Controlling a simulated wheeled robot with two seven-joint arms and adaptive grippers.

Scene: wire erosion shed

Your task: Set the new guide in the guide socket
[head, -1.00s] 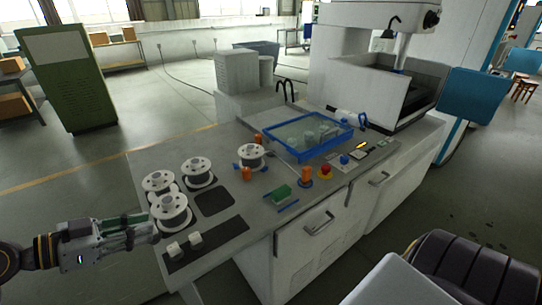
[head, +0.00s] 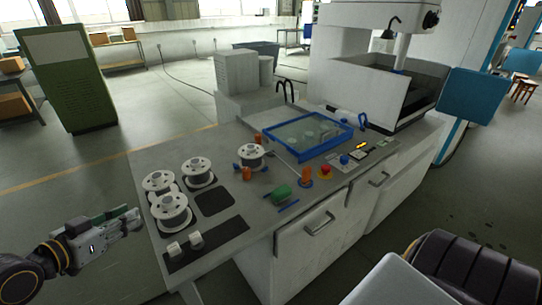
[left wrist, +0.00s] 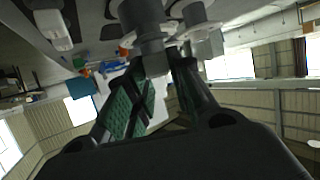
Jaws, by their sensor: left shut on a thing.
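My left gripper (head: 134,219) is at the left, just off the table's left edge, near the front wire spools. In the left wrist view its green-padded fingers (left wrist: 157,85) are closed on a small grey piece (left wrist: 153,62), which I take to be the new guide. The fingers mostly hide this piece in the head view. Two small white blocks (head: 175,248) and (head: 196,239) stand on a black strip (head: 207,246) at the table's front left. I cannot tell which spot is the guide socket. My right gripper is not in view.
Several white spools (head: 173,211) stand on the left of the grey table (head: 237,225).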

